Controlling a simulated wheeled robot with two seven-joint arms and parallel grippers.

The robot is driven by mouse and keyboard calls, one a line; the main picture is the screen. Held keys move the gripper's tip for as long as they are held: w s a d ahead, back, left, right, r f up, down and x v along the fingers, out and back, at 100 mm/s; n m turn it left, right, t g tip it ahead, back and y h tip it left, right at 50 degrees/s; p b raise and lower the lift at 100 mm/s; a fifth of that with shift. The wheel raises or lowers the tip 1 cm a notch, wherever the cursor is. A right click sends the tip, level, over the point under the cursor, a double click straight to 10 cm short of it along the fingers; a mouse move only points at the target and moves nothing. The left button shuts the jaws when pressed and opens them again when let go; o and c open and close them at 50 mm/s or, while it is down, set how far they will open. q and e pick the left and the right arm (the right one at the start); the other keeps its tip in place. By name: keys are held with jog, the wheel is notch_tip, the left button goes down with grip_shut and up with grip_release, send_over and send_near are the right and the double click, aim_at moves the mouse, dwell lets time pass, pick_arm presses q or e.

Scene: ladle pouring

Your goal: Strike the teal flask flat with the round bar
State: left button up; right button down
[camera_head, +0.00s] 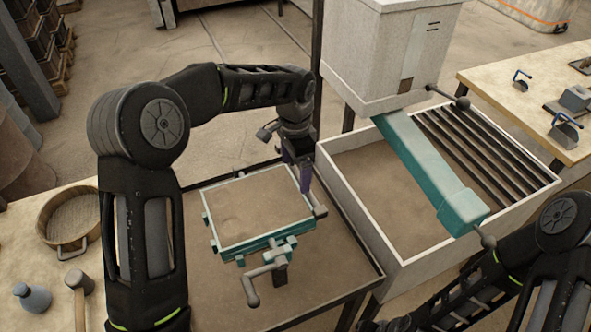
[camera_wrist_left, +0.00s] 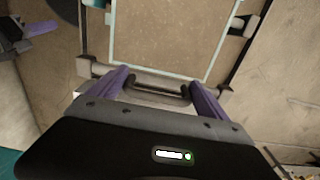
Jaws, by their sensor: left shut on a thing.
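The teal flask (camera_head: 209,236) stands on a dark table, filled with brown sand (camera_head: 255,205). The sand surface shows a shallow dip. In the left wrist view the sand (camera_wrist_left: 165,40) lies just beyond my fingers. The round bar shows as a grey bar along the flask's right edge; its grey end (camera_head: 320,212) sticks out past the near corner. In the wrist view its end (camera_wrist_left: 84,68) and dark middle grip show. My left gripper (camera_head: 303,176), with purple fingers (camera_wrist_left: 160,92), is shut on the bar's grip. Whether the bar touches the sand is unclear. My right gripper is out of view.
A grey crank (camera_head: 265,271) juts from the flask's front. A white hopper with a teal chute (camera_head: 415,160) stands over a sand bin (camera_head: 400,258) at right.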

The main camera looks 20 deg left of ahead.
pick_arm(q)
notch_tip(320, 180, up, 4)
jog(key=shift+f+p, duration=0.25)
jog(key=shift+p, duration=0.6)
jog(key=b, duration=0.3)
send_over(295, 190)
jog(key=shift+w+f, duration=0.1)
jog(key=shift+f, duration=2.45)
jog(key=shift+f+b, duration=0.85)
jog(key=shift+f, duration=0.15)
jog(key=shift+s+a+r, duration=0.15)
jog(key=shift+s+a, duration=0.85)
jog(key=shift+a, duration=0.1)
jog(key=shift+s+a+b, duration=0.1)
jog(key=shift+b, duration=0.2)
